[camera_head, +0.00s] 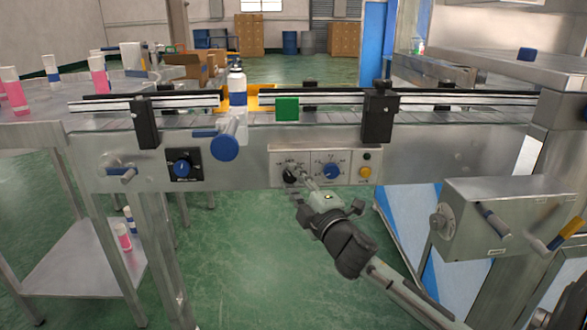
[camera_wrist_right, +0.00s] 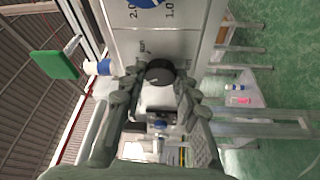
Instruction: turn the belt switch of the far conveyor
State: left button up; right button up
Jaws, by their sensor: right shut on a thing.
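The belt switch is a black knob (camera_head: 289,176) at the left of the light control panel (camera_head: 312,155) on the conveyor's front side. My right gripper (camera_head: 298,179) reaches it from the lower right and covers part of it. In the right wrist view the black knob (camera_wrist_right: 160,71) sits between the two fingertips of the right gripper (camera_wrist_right: 158,82), which is shut on it. The knob's pointer direction cannot be made out. The conveyor (camera_head: 230,165) is a long metal unit with rails. My left gripper is not in view.
The panel also has a blue dial (camera_head: 331,170) and a yellow button (camera_head: 364,172). A separate blue dial (camera_head: 181,168) is further left. A white bottle (camera_head: 237,88) stands on the belt near a green block (camera_head: 287,108). A metal box with handles (camera_head: 510,215) juts out at right.

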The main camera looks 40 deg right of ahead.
jog(key=shift+r+n+g, duration=0.15)
jog(key=shift+n+g, duration=0.15)
jog(key=shift+n, duration=0.6)
jog(key=shift+n+g, duration=0.3)
jog(key=shift+n, duration=0.4)
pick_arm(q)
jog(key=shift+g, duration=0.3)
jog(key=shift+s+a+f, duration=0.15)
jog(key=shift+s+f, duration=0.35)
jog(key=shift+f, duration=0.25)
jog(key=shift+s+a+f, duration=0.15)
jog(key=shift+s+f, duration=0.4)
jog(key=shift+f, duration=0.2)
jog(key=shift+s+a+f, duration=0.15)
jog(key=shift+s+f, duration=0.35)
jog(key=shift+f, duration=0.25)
pick_arm(e)
jog(key=shift+n+g, duration=0.3)
jog(key=shift+n, duration=0.4)
jog(key=o, duration=1.2)
jog(key=shift+c, duration=0.2)
jog(key=shift+s, duration=0.1)
jog(key=s+a+r, duration=0.1)
jog(key=s+a, duration=0.1)
jog(key=s, duration=0.9)
jog(key=shift+s, duration=0.35)
jog(key=shift+f, duration=0.1)
